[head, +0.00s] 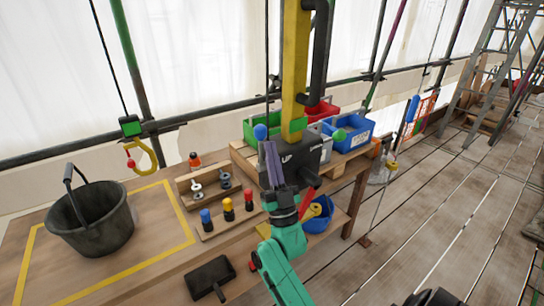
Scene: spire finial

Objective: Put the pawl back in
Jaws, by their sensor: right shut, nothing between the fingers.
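I cannot pick out the pawl for certain in the head view. A black box marked "UP" (300,158) sits at the foot of a yellow post (294,70) with a black bent handle (321,45). A blue ball knob (260,131) and a green knob (339,135) show on either side of the box. My right gripper (269,152) is shut and empty, pointing up in front of the box's left side and hiding part of it. I cannot tell whether it touches the box. My left gripper is out of view.
A black bucket (90,222) stands on the bench at left, inside yellow tape. Racks with coloured pegs (228,208) and metal parts (196,188) stand left of my gripper. Blue (355,133), red and green bins are behind. A dark paddle (210,277) lies in front.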

